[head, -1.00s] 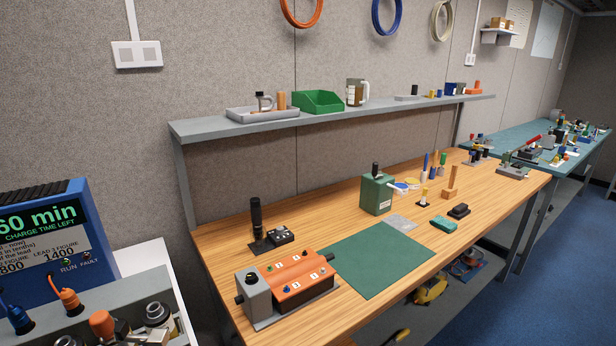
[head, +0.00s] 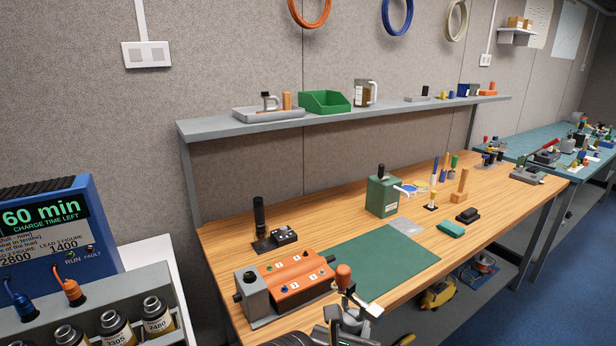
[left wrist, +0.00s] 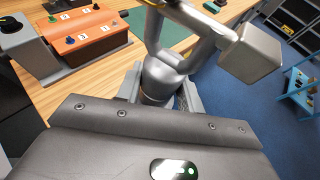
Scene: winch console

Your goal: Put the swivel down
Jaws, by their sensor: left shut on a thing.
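The swivel is a metal grey piece with an orange knob (head: 343,276) and a pale arm ending in a block, at the bottom middle of the head view. My left gripper (head: 348,322) is shut on it, low in the picture at the bench's front edge. In the left wrist view the swivel's round grey body (left wrist: 163,80) sits between my fingers, with a square block (left wrist: 250,52) on its arm to the right. It is held, apparently clear of the bench top. Its lower end is hidden by my gripper. My right gripper is not in view.
A green mat (head: 385,262) lies clear on the wooden bench (head: 225,232). An orange-topped console (head: 298,278) stands left of it. A green box (head: 382,196) and small parts stand behind. A rack of labelled bottles (head: 158,318) is at lower left; a yellow item (head: 438,296) is below the bench.

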